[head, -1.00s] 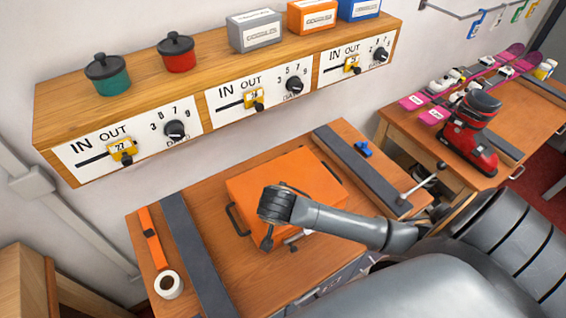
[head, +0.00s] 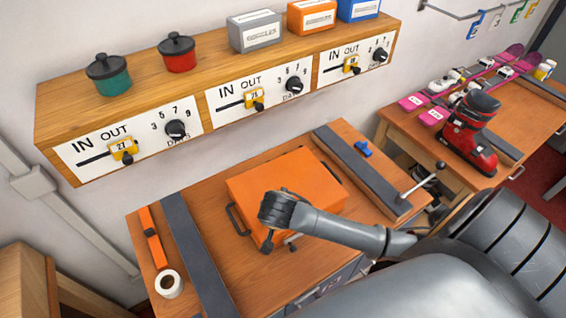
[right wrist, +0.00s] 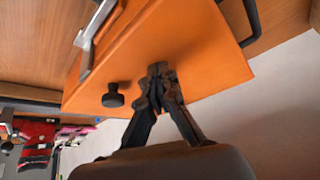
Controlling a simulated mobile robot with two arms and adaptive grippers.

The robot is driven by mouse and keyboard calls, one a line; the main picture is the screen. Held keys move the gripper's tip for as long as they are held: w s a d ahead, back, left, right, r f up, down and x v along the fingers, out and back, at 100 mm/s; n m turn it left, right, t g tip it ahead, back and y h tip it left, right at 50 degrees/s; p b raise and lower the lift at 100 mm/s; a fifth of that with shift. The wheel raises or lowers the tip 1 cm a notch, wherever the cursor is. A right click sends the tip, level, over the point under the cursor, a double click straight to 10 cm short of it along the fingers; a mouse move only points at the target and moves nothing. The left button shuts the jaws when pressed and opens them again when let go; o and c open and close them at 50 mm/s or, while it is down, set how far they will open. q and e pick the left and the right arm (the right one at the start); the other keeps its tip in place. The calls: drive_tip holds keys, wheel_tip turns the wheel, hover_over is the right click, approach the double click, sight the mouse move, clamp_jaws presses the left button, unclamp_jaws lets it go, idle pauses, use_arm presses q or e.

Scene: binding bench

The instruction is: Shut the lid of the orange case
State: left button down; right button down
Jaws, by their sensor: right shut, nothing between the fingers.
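The orange case (head: 285,172) lies on the wooden bench between two dark grey rails. Its lid looks flat and down in the head view, but my wrist hides part of its front edge, so I cannot tell whether a narrow gap is left. A dark side handle and a metal latch (right wrist: 92,38) show on it. My right gripper (head: 267,247) points down at the case's front part. In the right wrist view the gripper (right wrist: 159,70) is shut and empty, its tips at or very near the orange surface (right wrist: 195,45). My left gripper is out of view.
A black knob (right wrist: 113,97) shows near the fingers. A tape roll (head: 169,284) and an orange strap (head: 152,238) lie at the bench's left. A crank handle (head: 424,180) stands at its right. A shelf with pots (head: 108,76) is above; a ski boot (head: 470,135) stands on the right bench.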

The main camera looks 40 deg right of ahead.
drive_tip(key=shift+s+a+r, duration=0.15)
wheel_tip(320, 180, up, 4)
drive_tip(key=shift+s+r, duration=0.1)
drive_tip(key=shift+r, duration=0.65)
